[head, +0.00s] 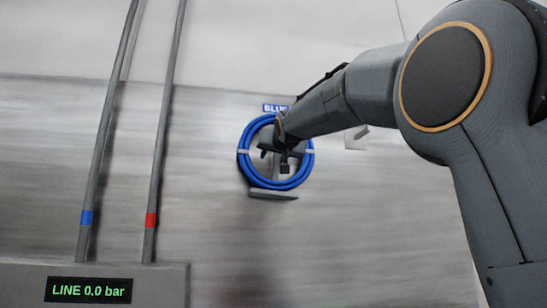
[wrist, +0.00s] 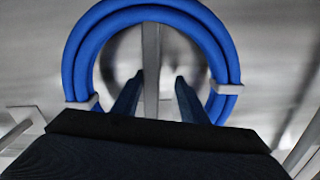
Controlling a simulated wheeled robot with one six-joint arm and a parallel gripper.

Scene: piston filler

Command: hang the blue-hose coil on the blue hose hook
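The blue-hose coil (head: 244,170) is an upright ring with pale clips at its sides, at the wall under a blue label (head: 272,107). It also fills the upper wrist view (wrist: 82,60). A grey bar (wrist: 151,65), apparently part of the blue hose hook, runs down inside the ring. Whether the coil's weight rests on the hook I cannot tell. My gripper (head: 275,158) is in front of the ring's opening. In the wrist view, its two fingers (wrist: 156,92) stand apart, with the bar showing between them and no hose gripped.
A grey ledge (head: 272,194) sits just below the coil. A pale bracket (head: 357,138) is on the wall to the right, partly behind my arm. Two pipes with blue and red bands (head: 151,220) rise at left, above a box with a pressure display (head: 89,290).

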